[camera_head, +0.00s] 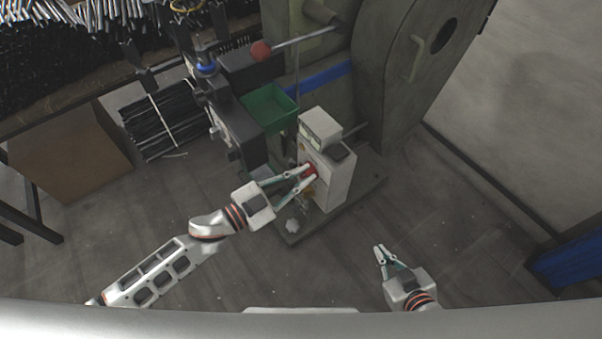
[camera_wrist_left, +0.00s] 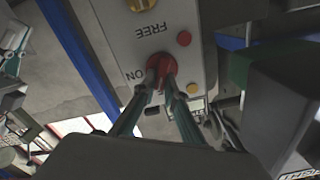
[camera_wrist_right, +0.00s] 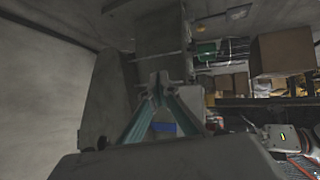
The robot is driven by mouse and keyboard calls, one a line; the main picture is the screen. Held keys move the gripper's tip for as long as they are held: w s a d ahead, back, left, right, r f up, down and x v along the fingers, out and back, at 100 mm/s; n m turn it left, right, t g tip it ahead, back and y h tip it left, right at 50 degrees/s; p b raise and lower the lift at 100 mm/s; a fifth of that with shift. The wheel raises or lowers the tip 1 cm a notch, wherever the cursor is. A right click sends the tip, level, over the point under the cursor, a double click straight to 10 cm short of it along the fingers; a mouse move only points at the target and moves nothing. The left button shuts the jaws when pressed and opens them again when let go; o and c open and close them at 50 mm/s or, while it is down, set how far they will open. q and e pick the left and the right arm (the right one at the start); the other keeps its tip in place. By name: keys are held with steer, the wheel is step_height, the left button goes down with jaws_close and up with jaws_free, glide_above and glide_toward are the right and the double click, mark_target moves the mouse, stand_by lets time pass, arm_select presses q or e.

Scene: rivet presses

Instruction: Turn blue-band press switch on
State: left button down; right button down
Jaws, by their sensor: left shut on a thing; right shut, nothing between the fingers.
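The press with the blue band (camera_head: 318,77) stands at the top centre of the head view. A white control box (camera_head: 335,183) stands in front of it. My left gripper (camera_head: 309,174) is at the box face, shut on a red rotary switch (camera_wrist_left: 162,64). In the left wrist view the word ON is printed beside the switch and FREE further up. The fingers partly cover the switch, so its exact setting is unclear. My right gripper (camera_head: 379,249) is shut and empty, low over the floor to the right of the box.
A small red button (camera_wrist_left: 184,38) and a yellow button (camera_wrist_left: 193,88) sit near the switch. A green bin (camera_head: 268,109) and a red-ball lever (camera_head: 261,51) are behind the box. A cardboard box (camera_head: 72,154) stands at left. The floor right of the box is mostly clear.

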arm_select(q)
steer(key=m, duration=0.3)
steer(key=shift+s+f, duration=0.15)
steer(key=shift+d+f+m, duration=0.1)
steer(key=shift+m, duration=0.7)
steer(key=shift+s+f+m+b, duration=0.15)
steer(key=shift+m+b, duration=0.2)
steer(key=shift+m, duration=0.65)
steer(key=m, duration=0.2)
steer(key=shift+d+f+m+b, duration=0.1)
steer(key=shift+f+m+b, duration=0.05)
steer(key=shift+m+b, duration=0.15)
steer(key=shift+m, duration=0.7)
steer(key=shift+f+m+b, duration=0.1)
steer(key=shift+m+b, duration=0.35)
steer(key=shift+m, duration=0.55)
arm_select(e)
steer(key=shift+s+d+f, duration=0.1)
steer(key=shift+d+f, duration=0.05)
steer(key=shift+f, duration=0.75)
